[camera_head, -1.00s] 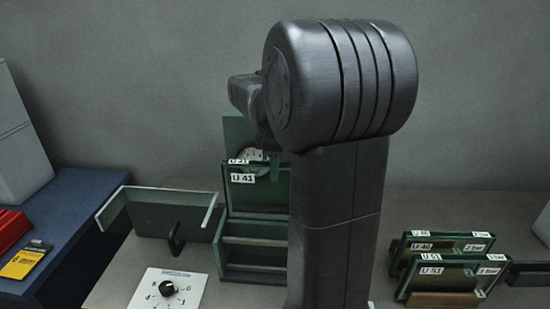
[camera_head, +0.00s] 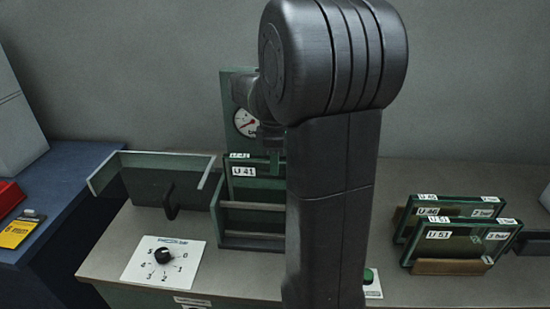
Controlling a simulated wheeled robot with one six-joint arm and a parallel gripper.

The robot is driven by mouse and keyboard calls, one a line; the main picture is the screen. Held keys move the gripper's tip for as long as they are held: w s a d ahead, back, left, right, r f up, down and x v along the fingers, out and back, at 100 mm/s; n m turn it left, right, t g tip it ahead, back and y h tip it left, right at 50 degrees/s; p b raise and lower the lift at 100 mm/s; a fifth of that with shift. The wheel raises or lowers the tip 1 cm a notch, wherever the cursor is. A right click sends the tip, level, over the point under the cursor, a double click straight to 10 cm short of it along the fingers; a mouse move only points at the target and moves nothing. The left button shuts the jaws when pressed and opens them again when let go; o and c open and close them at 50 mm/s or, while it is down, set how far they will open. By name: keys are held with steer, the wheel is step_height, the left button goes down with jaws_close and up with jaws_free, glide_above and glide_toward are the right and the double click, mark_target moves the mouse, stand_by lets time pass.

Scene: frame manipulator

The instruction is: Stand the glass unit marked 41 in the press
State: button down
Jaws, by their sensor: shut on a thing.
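The glass unit marked 41 (camera_head: 244,187) is a green-edged pane with a white "U 41" label at its upper left. It is upright at the back of the press (camera_head: 247,242), a dark green frame with crossbars; whether it rests on the press floor is hidden. My gripper (camera_head: 274,160) is shut on the top edge of the unit, partly hidden by my own arm. My arm also covers the right side of the unit and the press. A pressure gauge (camera_head: 245,122) on a green panel stands behind the unit.
The press door (camera_head: 150,190) with a dark handle stands open at the left. A dial plate (camera_head: 163,262) is in front. Other labelled glass units (camera_head: 452,243) stand in a rack at the right. A blue bench (camera_head: 60,215) with red and yellow items is at far left.

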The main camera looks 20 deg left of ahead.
mark_target(275, 183)
steer(key=shift+f+b, duration=1.95)
steer(key=shift+f, duration=1.9)
steer(key=c, duration=1.2)
jaws_free()
steer(key=shift+f, duration=0.1)
step_height(275, 183, up, 14)
steer(key=shift+f, duration=0.15)
step_height(275, 183, down, 14)
steer(key=shift+r, duration=0.4)
